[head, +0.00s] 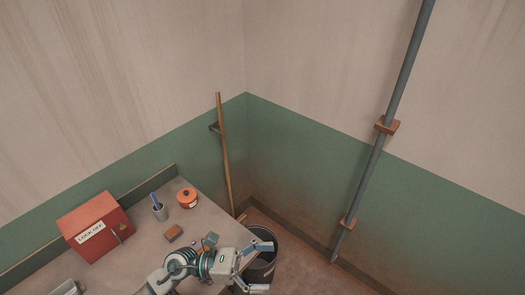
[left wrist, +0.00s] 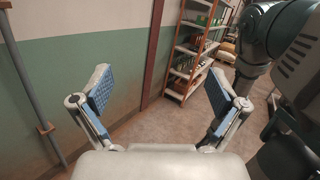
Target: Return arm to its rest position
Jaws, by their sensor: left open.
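My left gripper (head: 262,266) reaches in from the bottom of the head view, over the right end of the workbench and in front of a dark bin. In the left wrist view my left gripper (left wrist: 158,98) is open, with its two blue-padded fingers wide apart and nothing between them. My right gripper is not seen in either view.
The workbench (head: 222,228) carries a red lockout box (head: 95,226), a cup (head: 160,213), an orange-red pot (head: 187,198) and a small brown block (head: 173,233). A dark bin (head: 266,268) stands beside it. A shelf rack (left wrist: 190,55) stands farther off.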

